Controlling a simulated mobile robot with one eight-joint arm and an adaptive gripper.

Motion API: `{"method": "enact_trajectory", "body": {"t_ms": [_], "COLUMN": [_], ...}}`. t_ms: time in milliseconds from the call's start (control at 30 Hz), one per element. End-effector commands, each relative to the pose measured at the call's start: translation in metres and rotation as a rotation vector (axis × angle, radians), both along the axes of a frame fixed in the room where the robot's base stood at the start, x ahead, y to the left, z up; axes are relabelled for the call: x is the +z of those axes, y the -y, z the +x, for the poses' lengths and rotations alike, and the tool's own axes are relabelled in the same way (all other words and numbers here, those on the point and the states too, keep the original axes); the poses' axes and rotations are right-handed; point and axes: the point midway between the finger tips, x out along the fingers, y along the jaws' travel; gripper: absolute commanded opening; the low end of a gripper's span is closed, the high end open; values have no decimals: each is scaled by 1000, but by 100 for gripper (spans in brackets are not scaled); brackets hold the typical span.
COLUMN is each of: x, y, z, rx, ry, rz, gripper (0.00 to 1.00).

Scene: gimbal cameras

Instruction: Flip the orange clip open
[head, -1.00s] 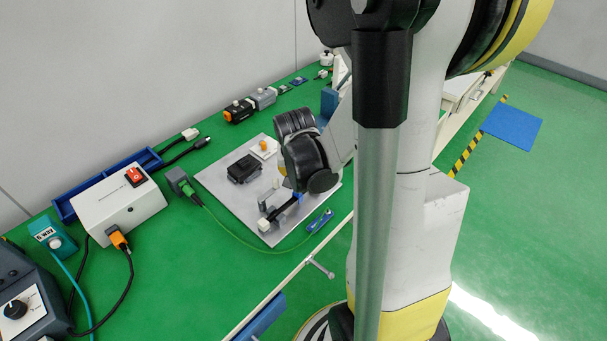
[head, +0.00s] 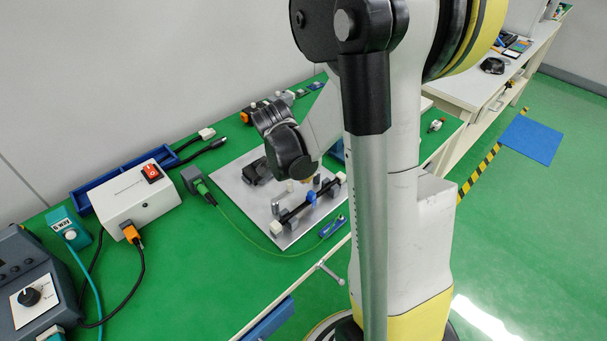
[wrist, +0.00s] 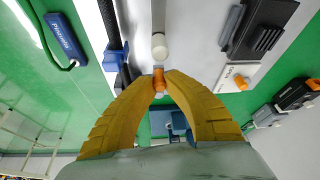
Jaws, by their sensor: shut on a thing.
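In the wrist view, my gripper (wrist: 159,77) has its two yellow fingers closed together at the tips around a small orange piece (wrist: 158,80), which looks like the orange clip. Most of the clip is hidden between the fingertips, so I cannot tell its angle. A round white peg (wrist: 159,46) stands just beyond it on the grey plate (wrist: 190,30). In the head view, my wrist hides most of the gripper, and the clip cannot be made out over the plate (head: 262,215).
A black bar with a blue clip (head: 311,197) lies along the plate's near side. A black block (head: 252,172) is partly behind my wrist. A white piece with an orange knob (wrist: 238,78) is close right in the wrist view. A blue tool (head: 333,226) lies at the plate's edge.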

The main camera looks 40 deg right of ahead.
Motion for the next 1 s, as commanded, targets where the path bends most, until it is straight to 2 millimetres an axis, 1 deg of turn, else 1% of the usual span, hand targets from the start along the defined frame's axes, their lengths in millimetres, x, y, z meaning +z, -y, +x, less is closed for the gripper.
{"method": "enact_trajectory", "body": {"t_ms": [367,400,433,467,800,867,967,1000], "x": [1,1,1,1,3,8,22,30], "y": [2,2,2,2,0,-2,-8,-11], "z": [2,2,1,1,0,0,-2,-3], "rx": [-4,-3,-3,-3,-2,-2,-1,0], "ry": [3,3,3,2,1,1,1,1], "rz": [-5,-5,-5,-5,-2,-2,-2,-2], "gripper": [0,24,33,38,38,38,38,38]}}
